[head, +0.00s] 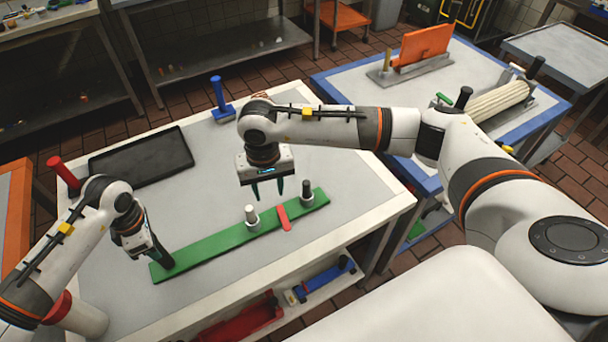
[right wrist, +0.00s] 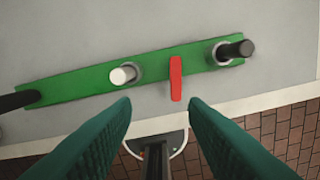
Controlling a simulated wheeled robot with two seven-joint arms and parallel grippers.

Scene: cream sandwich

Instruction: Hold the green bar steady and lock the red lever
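The long green bar (head: 215,243) lies on the light table top, running diagonally in the head view; it also shows in the right wrist view (right wrist: 90,85). A small red lever (head: 283,218) lies across the bar between a white-topped post (head: 251,213) and a black-topped post (head: 306,187); it shows upright in the right wrist view (right wrist: 176,78). My right gripper (head: 267,190) is open and empty above the table near the lever, fingers pointing down. My left gripper (head: 161,257) is at the bar's left end, apparently touching it; its finger gap is hidden.
A black tray (head: 140,158) and a blue-handled tool (head: 221,98) are on the table behind the bar. A red-handled object (head: 65,175) stands at the left. A shelf below the front edge holds a red part (head: 240,322) and a blue part (head: 325,279).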

